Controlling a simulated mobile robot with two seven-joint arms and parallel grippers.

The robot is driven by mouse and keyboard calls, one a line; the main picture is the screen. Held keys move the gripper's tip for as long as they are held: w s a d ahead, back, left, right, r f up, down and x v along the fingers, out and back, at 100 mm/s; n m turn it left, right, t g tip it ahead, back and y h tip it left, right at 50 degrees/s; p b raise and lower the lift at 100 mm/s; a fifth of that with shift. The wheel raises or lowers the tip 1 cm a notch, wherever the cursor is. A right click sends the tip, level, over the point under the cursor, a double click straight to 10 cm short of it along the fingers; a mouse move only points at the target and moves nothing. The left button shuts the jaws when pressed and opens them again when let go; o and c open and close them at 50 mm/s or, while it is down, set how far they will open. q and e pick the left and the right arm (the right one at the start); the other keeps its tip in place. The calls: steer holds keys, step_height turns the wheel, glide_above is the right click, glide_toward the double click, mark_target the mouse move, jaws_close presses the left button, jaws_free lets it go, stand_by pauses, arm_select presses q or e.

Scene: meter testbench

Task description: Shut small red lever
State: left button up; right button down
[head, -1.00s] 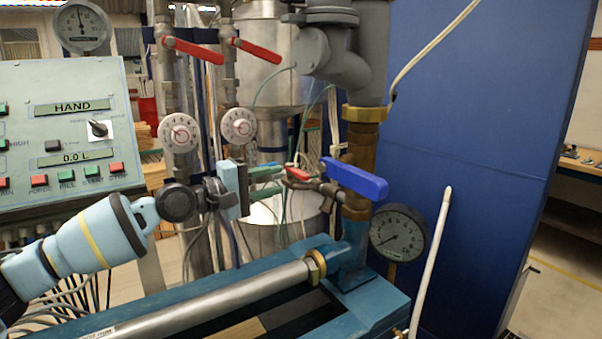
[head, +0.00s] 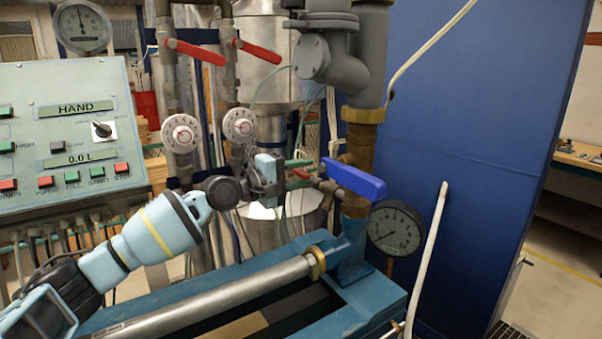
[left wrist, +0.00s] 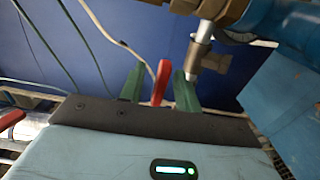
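The small red lever (head: 300,173) sits on a thin pipe fitting left of the brass-coloured vertical pipe, beside the large blue lever (head: 353,179). My left gripper (head: 301,172) reaches in from the left, its green fingers at the small red lever. In the left wrist view, the red lever (left wrist: 161,84) stands between the two green fingers (left wrist: 159,88). The fingers are apart, with a narrow gap showing on each side of the lever. In the head view, the fingers partly hide the lever. My right gripper is not in view.
Two larger red levers (head: 196,52) (head: 257,51) are on upright pipes above dials. A pressure gauge (head: 396,228) is at the lower right. A control panel (head: 70,135) stands at left. A blue frame with a steel tube (head: 215,297) runs below my left arm.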

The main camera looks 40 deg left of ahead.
arm_select(q)
steer(key=shift+c, duration=0.3)
jaws_close()
stand_by(0.3)
